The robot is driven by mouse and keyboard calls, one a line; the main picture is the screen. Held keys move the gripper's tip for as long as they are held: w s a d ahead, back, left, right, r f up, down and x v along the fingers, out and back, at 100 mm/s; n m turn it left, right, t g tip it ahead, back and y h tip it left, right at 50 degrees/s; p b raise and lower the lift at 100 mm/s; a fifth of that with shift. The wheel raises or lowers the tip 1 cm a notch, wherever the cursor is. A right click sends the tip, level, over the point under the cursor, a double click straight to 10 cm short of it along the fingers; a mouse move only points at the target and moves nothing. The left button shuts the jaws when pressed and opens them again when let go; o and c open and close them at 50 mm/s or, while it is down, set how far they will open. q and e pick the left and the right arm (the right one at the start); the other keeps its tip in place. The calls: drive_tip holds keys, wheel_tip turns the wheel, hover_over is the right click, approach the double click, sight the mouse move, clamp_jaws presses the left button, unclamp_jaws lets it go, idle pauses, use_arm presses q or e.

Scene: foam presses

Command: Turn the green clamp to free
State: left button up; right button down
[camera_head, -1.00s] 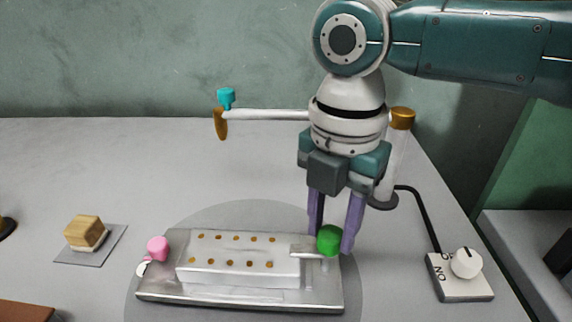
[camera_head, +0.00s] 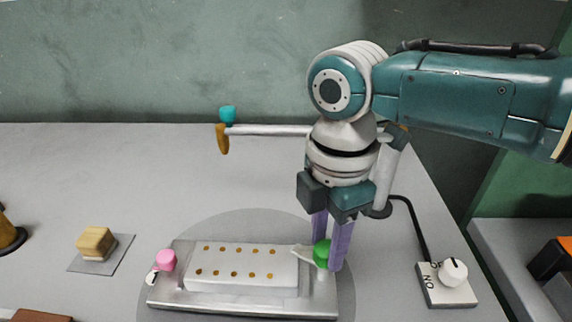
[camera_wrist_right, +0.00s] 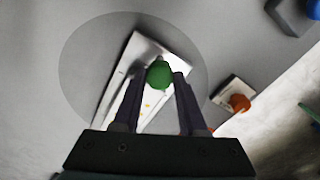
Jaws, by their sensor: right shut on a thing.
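The green clamp (camera_head: 321,253) stands at the right end of the metal plate (camera_head: 240,305), beside the pale block (camera_head: 240,268). Its light tab (camera_head: 302,252) points left and slightly back, with its tip at the block's right end; I cannot tell whether it still overlaps the block. My right gripper (camera_head: 327,256) points down and is shut on the green knob, one finger on each side. In the right wrist view the green knob (camera_wrist_right: 159,74) shows between the fingertips. A pink clamp (camera_head: 166,260) stands at the plate's left end. My left gripper is not in view.
A switch box (camera_head: 446,285) with a white knob stands at the right, its cable running back. Behind the plate, a pale bar (camera_head: 270,131) carries a teal knob (camera_head: 227,113). A yellowish block (camera_head: 96,243) sits on a grey square at the left.

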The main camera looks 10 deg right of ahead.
drive_tip(key=m+p, duration=0.1)
drive_tip(key=m, duration=0.1)
drive_tip(key=shift+r+m, duration=0.2)
drive_tip(key=shift+m, duration=0.2)
drive_tip(key=m+p, duration=0.2)
drive_tip(key=m, duration=0.1)
drive_tip(key=shift+m, duration=0.3)
drive_tip(key=m+p, duration=0.1)
drive_tip(key=m, duration=0.2)
drive_tip(key=shift+f, duration=0.1)
drive_tip(key=shift+m, duration=1.2)
drive_tip(key=shift+p, duration=0.3)
drive_tip(key=shift+c, duration=2.2)
unclamp_jaws()
